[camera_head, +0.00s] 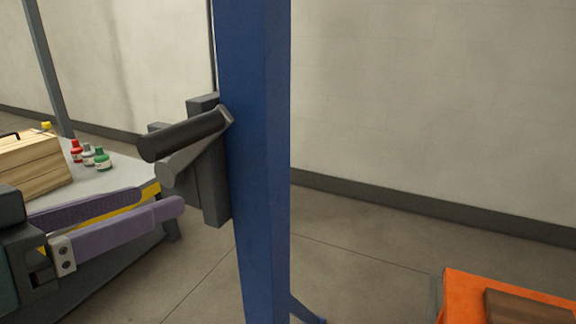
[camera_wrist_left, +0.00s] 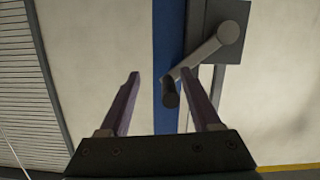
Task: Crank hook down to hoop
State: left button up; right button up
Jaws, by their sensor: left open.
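The crank's black handle (camera_head: 185,135) sticks out to the left from a dark grey winch box (camera_head: 212,175) on a blue post (camera_head: 255,120). A grey cylindrical part (camera_head: 192,160) lies just below the handle. My left gripper (camera_head: 163,199) is open and empty, its purple fingers a little below the handle and apart from it. In the left wrist view the handle end (camera_wrist_left: 170,95) appears between the fingers (camera_wrist_left: 160,77), nearer the right one, with the crank arm (camera_wrist_left: 198,56) running up right. The hook, the hoop and my right gripper are not in view.
A table (camera_head: 125,178) at the left carries a wooden crate (camera_head: 35,165) and small bottles (camera_head: 102,160).

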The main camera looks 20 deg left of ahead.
aim_at(193, 143)
pick_arm(q)
jog(key=r, duration=0.1)
jog(key=a+r+t, duration=0.1)
jog(key=r+t, duration=0.1)
jog(key=shift+w+a+r+n, duration=0.15)
jog(key=shift+a+r+n, duration=0.15)
jog(key=shift+r, duration=0.05)
jog(key=shift+w+r, duration=0.1)
jog(key=shift+w, duration=0.1)
jog(key=w, duration=0.9)
jog(key=shift+w+d, duration=0.25)
jog(key=shift+d, duration=0.15)
jog(key=shift+c, duration=0.2)
grip_shut()
